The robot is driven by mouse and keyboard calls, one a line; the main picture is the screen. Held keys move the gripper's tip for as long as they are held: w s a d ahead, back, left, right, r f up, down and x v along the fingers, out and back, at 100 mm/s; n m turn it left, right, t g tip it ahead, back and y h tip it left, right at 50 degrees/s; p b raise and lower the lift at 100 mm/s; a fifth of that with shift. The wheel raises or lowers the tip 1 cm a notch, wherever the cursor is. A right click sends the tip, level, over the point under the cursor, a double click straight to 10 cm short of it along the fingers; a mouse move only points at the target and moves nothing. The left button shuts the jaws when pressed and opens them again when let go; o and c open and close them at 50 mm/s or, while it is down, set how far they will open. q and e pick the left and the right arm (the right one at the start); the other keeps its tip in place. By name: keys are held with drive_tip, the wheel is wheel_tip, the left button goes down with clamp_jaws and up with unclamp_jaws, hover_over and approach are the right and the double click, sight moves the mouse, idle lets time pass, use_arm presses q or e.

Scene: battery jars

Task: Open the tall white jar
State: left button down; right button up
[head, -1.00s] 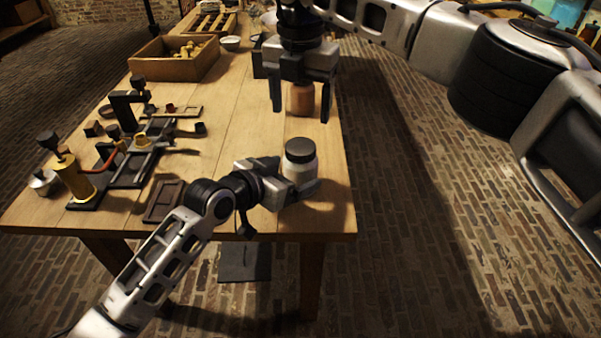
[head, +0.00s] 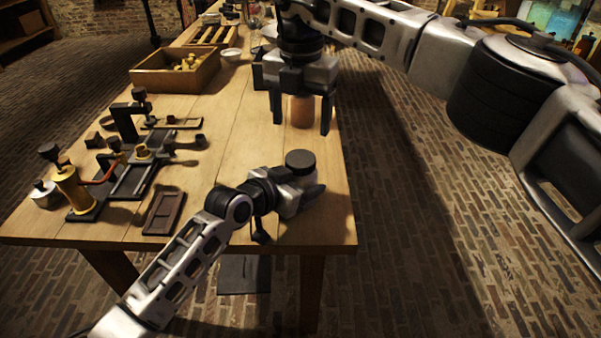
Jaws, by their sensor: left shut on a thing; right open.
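The tall white jar (head: 299,176) stands upright near the right front of the wooden table, with its dark lid (head: 300,160) on top. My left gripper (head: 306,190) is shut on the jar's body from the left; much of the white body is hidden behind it. My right gripper (head: 301,125) is open and points down, beyond the jar and above the table. An orange-brown jar (head: 302,110) shows between its fingers; I cannot tell whether it touches them.
A wooden box (head: 175,72) with small pieces stands at the back left of the table (head: 240,130). A dark fixture with a brass cylinder (head: 75,188) and a flat dark tray (head: 163,212) lie on the left. The table's right edge is close to the jar.

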sight(300, 158)
drive_tip(key=m, duration=1.3)
drive_tip(key=shift+f, duration=4.05)
drive_tip(key=c, duration=1)
drive_tip(key=n, duration=0.4)
drive_tip(key=shift+r, duration=0.1)
drive_tip(key=n, duration=1.6)
